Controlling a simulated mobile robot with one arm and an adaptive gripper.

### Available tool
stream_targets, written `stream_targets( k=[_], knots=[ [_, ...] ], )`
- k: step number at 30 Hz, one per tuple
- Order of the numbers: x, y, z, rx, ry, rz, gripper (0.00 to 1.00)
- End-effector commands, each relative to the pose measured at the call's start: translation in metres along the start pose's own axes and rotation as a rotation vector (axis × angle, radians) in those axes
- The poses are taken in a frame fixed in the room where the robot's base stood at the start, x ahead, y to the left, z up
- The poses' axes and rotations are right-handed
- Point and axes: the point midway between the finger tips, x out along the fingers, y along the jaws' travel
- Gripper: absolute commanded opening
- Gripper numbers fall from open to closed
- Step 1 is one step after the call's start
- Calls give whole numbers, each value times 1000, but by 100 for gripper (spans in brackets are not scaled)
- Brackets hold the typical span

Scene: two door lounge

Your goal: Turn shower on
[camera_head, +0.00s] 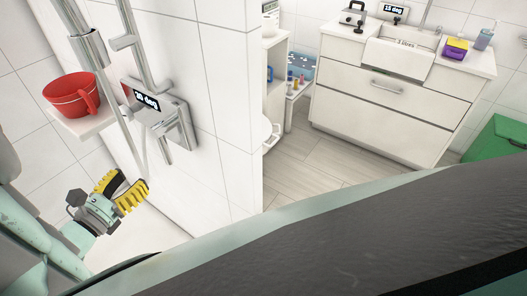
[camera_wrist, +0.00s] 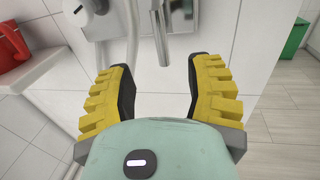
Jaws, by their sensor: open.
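The chrome shower mixer (camera_head: 165,118) is mounted on the white tiled wall, with a display on top that seems to read "18 deg". A lever or spout hangs from its underside. My gripper (camera_head: 134,187), with yellow ridged fingers, is below and left of the mixer in the head view, apart from it. In the wrist view my gripper (camera_wrist: 158,90) is open and empty, its fingers spread. A chrome lever or spout (camera_wrist: 161,45) hangs ahead, in line with the gap between the fingers. The rest of the mixer (camera_wrist: 105,20) is cut off by the top edge.
A red mug (camera_head: 72,95) stands on a small white shelf (camera_head: 88,124) left of the mixer. Vertical chrome pipes (camera_head: 130,50) run up the wall.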

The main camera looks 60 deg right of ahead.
Motion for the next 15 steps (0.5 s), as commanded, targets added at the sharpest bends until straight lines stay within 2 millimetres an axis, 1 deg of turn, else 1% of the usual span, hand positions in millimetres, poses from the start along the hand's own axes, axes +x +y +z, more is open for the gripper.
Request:
stream_targets(
  k=[1,9,15],
  knots=[
    [13,-2,1,0,-1,-10,52],
    [70,-2,1,0,0,-9,52],
    [104,-2,0,-1,3,-7,52]
  ],
)
